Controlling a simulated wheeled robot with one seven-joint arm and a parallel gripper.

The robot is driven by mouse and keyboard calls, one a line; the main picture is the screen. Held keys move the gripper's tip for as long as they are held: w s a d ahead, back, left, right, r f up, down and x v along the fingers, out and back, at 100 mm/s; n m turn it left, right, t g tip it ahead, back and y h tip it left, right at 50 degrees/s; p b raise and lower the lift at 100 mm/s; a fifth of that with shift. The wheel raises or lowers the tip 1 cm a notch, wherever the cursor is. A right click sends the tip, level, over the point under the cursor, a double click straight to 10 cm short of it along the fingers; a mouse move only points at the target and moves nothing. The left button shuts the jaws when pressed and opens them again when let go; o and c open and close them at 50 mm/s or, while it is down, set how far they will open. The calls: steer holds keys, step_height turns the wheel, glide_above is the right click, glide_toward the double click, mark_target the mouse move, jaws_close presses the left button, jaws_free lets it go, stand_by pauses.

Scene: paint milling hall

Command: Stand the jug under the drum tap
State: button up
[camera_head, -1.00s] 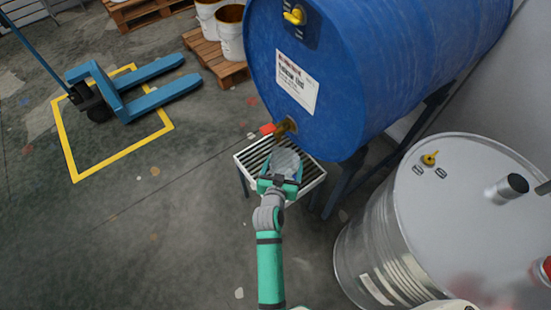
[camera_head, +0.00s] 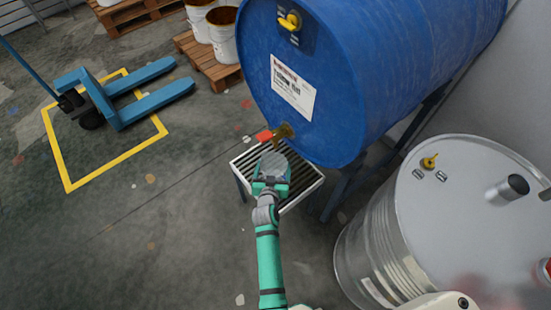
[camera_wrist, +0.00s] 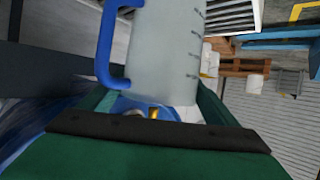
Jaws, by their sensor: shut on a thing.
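The jug (camera_wrist: 168,50) fills the upper middle of the wrist view; it is translucent grey-white with a blue handle (camera_wrist: 106,45) and measuring marks. My gripper (camera_head: 271,184) is shut on the jug, whose round grey top (camera_head: 273,164) shows just beyond the fingers in the head view. The blue drum (camera_head: 345,75) lies on its side on a stand. Its brass tap (camera_head: 283,131) with a red handle (camera_head: 264,136) sticks out low on the drum's face. The jug is over the slatted stand (camera_head: 303,185), close to the tap; whether its base touches the slats is hidden.
A steel drum (camera_head: 455,215) stands upright at the right, close to my arm. A blue pallet jack (camera_head: 118,95) stands in a yellow floor frame at the left. Pallets with white buckets (camera_head: 222,42) are at the back.

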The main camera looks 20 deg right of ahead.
mark_target(275, 159)
steer(key=w+d, duration=0.1)
steer(key=w, duration=0.1)
steer(key=w+d, duration=0.1)
steer(key=w, duration=0.2)
steer(key=shift+w+d, duration=0.35)
steer(key=shift+d, duration=0.05)
steer(key=shift+f, duration=1.75)
steer(key=shift+w, duration=0.1)
steer(key=o, duration=1.3)
steer(key=shift+f, duration=0.1)
steer(key=shift+o, duration=0.2)
